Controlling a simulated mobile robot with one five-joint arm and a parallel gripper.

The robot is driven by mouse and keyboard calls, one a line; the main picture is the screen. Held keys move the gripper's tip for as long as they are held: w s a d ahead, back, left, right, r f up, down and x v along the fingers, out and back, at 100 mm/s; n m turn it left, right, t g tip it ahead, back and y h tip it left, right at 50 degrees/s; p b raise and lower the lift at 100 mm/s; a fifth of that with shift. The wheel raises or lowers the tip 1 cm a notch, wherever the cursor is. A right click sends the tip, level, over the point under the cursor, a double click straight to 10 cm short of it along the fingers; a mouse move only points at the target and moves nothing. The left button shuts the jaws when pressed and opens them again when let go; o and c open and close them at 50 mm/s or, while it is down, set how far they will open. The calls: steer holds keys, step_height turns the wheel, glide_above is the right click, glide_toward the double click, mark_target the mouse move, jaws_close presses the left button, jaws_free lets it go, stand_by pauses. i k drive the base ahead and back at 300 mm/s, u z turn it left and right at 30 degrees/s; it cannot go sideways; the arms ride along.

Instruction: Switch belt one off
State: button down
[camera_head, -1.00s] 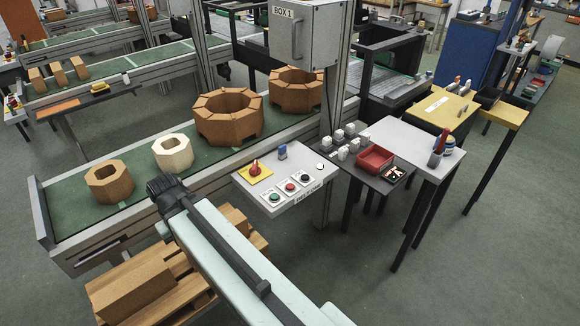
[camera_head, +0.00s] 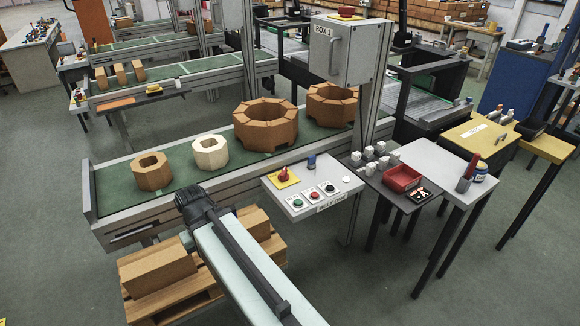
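The control panel (camera_head: 300,215) labelled "BELT ONE" sticks out from the front of the near conveyor belt (camera_head: 110,200). On it are a red rotary knob (camera_head: 283,174) on a yellow plate, a green button (camera_head: 297,203), a red button (camera_head: 314,193) and a black button (camera_head: 330,188). A small blue item stands at the panel's back edge. The belt carries three brown octagonal brick rings and one cream ring (camera_head: 210,152). My arm reaches up from the bottom, left of the panel and apart from it in the picture.
A grey cabinet (camera_head: 340,65) marked "BOX 1", with a red knob on top, stands behind the panel. Right of the panel are a dark table with white blocks and a red tray (camera_head: 402,177), then a white table (camera_head: 440,160). A pallet with bricks (camera_head: 158,270) lies below the belt.

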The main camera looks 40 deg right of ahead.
mark_target(284, 176)
steer(key=i, duration=0.85)
steer(key=z, duration=0.15)
steer(key=k, duration=0.9)
steer(key=u, duration=0.2)
steer(key=i, duration=0.95)
steer(key=z, duration=0.1)
